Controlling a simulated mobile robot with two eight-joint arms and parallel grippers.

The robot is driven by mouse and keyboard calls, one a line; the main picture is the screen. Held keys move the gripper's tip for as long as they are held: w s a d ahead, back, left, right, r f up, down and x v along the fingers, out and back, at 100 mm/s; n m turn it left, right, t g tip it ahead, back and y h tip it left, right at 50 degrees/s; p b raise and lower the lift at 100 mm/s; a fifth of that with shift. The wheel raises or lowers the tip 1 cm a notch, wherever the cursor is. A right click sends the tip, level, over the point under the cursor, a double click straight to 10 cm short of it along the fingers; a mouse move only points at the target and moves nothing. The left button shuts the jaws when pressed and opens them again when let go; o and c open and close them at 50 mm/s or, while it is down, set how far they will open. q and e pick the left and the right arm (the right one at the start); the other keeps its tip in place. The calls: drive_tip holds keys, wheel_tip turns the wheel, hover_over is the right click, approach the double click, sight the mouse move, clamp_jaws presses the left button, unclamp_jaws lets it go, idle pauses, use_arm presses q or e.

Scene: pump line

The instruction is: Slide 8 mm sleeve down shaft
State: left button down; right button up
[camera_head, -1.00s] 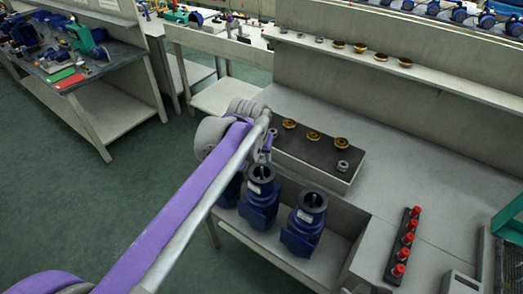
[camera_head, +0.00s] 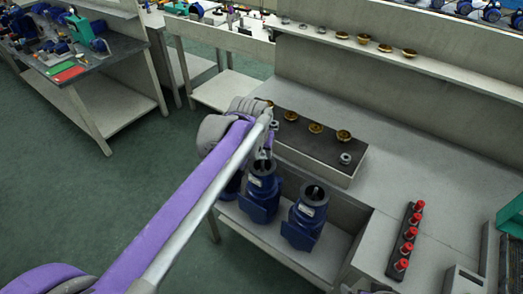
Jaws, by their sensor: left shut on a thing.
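My left gripper (camera_head: 265,152) is at the end of the purple and grey arm, right over the top of a blue pump body (camera_head: 259,187). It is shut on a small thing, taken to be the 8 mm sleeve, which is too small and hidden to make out. The shaft in that pump is also hidden by the gripper. A second blue pump body (camera_head: 303,222) stands to the right with a short shaft (camera_head: 314,193) upright in its open top. A third pump is mostly hidden behind my arm. My right gripper is not in view.
A dark-topped block (camera_head: 298,141) behind the pumps carries brass parts (camera_head: 316,128) and a grey ring (camera_head: 345,158). A black rack (camera_head: 398,247) with several red-topped items stands at the right. More brass parts lie on the shelf (camera_head: 440,66). The bench between is clear.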

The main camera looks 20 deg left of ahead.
use_arm(q)
drive_tip(key=shift+f, duration=0.25)
idle(0.3)
drive_tip(key=shift+f, duration=0.25)
drive_tip(key=shift+f+b, duration=0.45)
drive_tip(key=shift+f, duration=0.15)
idle(0.8)
drive_tip(key=shift+c, duration=2)
unclamp_jaws()
drive_tip(key=p+v, duration=0.1)
drive_tip(key=v, duration=1)
